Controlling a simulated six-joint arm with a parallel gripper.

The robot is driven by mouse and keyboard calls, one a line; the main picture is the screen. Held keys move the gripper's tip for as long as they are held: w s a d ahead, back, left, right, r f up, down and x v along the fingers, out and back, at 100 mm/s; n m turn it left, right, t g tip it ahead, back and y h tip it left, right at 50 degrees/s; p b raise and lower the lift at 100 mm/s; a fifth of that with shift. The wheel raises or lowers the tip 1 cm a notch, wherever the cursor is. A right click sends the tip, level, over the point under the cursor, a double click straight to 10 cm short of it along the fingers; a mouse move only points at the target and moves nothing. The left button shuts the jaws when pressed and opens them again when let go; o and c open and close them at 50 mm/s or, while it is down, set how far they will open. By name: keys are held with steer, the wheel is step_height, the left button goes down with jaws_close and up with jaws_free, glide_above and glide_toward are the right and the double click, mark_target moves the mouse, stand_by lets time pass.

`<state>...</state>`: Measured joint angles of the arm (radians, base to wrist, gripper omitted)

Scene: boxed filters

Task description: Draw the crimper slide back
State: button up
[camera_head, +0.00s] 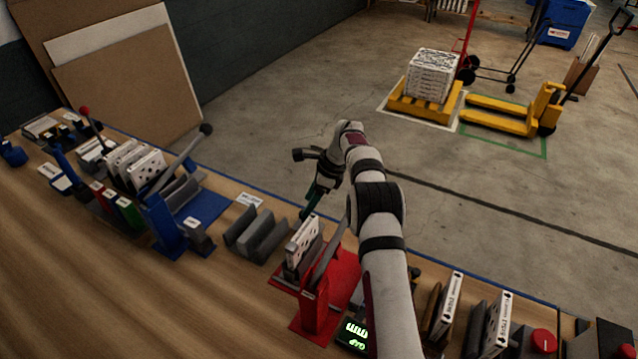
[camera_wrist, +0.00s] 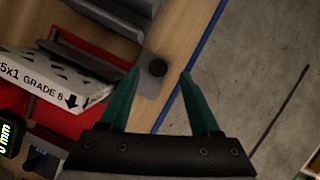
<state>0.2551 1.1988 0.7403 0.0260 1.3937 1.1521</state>
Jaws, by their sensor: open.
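The red crimper station (camera_head: 345,275) stands on the bench below my arm, with a white boxed filter (camera_head: 302,242) upright in it beside grey plates. In the wrist view the filter (camera_wrist: 65,85) lies at the left over the red base (camera_wrist: 40,112). In the head view my gripper (camera_head: 308,212) is at the bench's far edge.
A grey slotted holder (camera_head: 256,238) stands left of the crimper, and a blue press (camera_head: 165,225) with a long lever further left. More boxed filters (camera_head: 495,325) stand at right. A green-lit display (camera_head: 354,336) sits near the crimper. Open floor lies beyond the blue bench edge.

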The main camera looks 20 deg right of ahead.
steer(key=v, duration=1.2)
steer(key=shift+s+d, duration=0.1)
steer(key=s+a+r+n+g+h, duration=0.1)
steer(key=s+a+r+n, duration=0.45)
steer(key=s, duration=0.45)
steer(key=s+a+r+n, duration=0.4)
steer(key=s+a+r, duration=0.15)
steer(key=s, duration=0.45)
steer(key=s+a+f+n, duration=0.1)
steer(key=s+f+n, duration=0.2)
steer(key=s, duration=0.8)
steer(key=s+a+f+n+h, duration=0.1)
steer(key=s+a+f+n, duration=0.1)
steer(key=s, duration=1)
steer(key=shift+f+n+g, duration=0.4)
steer(key=shift+f+n, duration=0.3)
steer(key=shift+n, duration=0.55)
